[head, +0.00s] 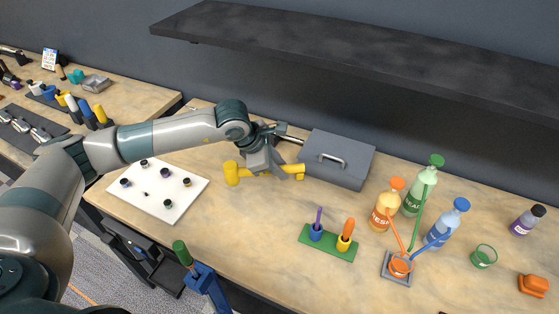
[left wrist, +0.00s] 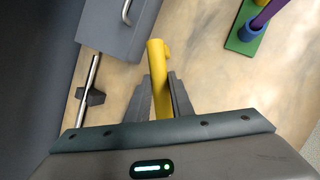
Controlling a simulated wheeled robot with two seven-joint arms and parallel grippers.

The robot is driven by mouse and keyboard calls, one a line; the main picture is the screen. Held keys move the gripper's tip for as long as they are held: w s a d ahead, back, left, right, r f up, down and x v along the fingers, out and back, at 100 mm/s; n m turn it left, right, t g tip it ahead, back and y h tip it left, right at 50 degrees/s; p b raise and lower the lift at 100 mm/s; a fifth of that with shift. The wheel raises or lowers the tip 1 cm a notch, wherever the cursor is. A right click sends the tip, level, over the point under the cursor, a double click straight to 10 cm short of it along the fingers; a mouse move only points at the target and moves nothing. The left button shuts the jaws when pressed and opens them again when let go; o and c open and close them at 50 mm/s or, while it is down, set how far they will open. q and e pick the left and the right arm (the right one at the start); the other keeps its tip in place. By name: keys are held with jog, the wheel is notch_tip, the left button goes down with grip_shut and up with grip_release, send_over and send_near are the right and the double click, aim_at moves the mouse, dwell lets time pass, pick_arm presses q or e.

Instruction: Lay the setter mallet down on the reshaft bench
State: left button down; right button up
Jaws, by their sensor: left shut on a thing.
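The yellow setter mallet (head: 231,173) is in the head view, its thick head at the left and its handle running right. My left gripper (head: 268,172) is shut on the handle, hiding part of it. In the left wrist view the handle (left wrist: 158,60) passes between the two dark fingers (left wrist: 162,95), its free end pointing away over the bench. The mallet lies roughly level, at or just above the wooden reshaft bench (head: 270,215); I cannot tell whether it touches. My right gripper is not in view.
A grey toolbox (head: 338,158) stands close behind the handle's end. A metal shaft (left wrist: 90,82) on a dark support lies beside it. A white board (head: 155,195) with small pots is at left. A green holder (head: 328,243) and bottles (head: 420,190) stand right. Bare wood lies in front.

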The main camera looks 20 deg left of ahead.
pick_arm(q)
notch_tip(320, 180, down, 5)
jog(key=shift+r+b, duration=0.15)
jog(key=shift+b, duration=0.55)
jog(key=shift+f+b, duration=0.8)
jog(key=shift+b, duration=0.1)
jog(key=shift+f+b, duration=0.2)
jog(key=shift+b, duration=0.1)
jog(key=c, duration=1.5)
grip_release()
